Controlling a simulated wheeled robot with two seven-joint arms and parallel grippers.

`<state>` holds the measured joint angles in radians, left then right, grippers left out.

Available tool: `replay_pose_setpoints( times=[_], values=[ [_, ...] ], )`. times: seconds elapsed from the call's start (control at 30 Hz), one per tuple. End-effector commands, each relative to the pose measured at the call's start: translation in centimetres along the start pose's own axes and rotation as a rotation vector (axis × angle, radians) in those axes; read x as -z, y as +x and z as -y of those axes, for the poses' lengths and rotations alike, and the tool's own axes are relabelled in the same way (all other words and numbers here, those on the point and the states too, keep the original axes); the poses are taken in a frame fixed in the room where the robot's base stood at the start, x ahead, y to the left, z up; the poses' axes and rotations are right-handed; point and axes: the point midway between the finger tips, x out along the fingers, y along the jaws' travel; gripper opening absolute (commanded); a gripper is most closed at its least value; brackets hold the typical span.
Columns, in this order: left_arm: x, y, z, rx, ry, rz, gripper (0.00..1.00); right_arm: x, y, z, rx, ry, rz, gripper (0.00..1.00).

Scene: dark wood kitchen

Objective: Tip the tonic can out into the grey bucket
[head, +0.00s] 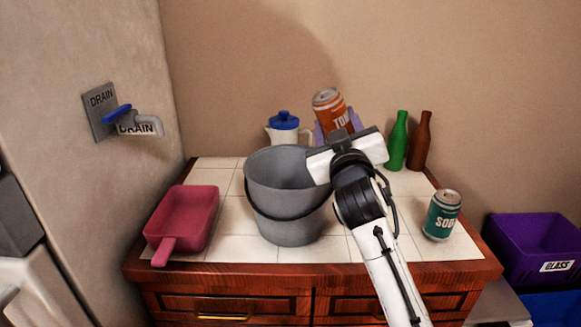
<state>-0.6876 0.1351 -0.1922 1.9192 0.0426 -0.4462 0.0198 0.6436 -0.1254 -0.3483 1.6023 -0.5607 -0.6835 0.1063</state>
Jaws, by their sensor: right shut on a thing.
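The orange tonic can (334,109) is held up behind and to the right of the grey bucket (286,215). It leans slightly to the left, with its top above the bucket's rim. My right gripper (333,130) is shut on the can; its fingers are mostly hidden behind the white gripper body and wrist. The bucket stands upright on the white tiled counter, and part of its right rim is hidden by my gripper. The inside bottom of the bucket is not visible. My left gripper is not in view.
A pink scoop-like tray (184,220) lies left of the bucket. A green soda can (442,215) stands at right. A white jug with blue lid (284,128), a green bottle (397,142) and a brown bottle (420,142) stand behind. A drain tap (130,120) is on the left wall.

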Motion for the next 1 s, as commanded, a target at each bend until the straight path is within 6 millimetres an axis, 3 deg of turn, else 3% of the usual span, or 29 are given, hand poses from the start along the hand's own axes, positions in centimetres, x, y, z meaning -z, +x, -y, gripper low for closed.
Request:
replay_pose_setpoints(
  times=[0.33, 0.8, 1.0],
  values=[
    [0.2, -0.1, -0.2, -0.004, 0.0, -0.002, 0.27, 1.5, -0.1, 0.4, -0.002, -0.222, -0.058, 0.21],
    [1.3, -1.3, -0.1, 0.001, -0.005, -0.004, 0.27, 2.8, 0.2, -0.8, -0.002, -0.49, -0.127, 0.21],
    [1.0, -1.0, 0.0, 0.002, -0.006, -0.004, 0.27, 2.0, 0.2, -0.7, -0.001, -0.605, -0.155, 0.21]
  ],
)
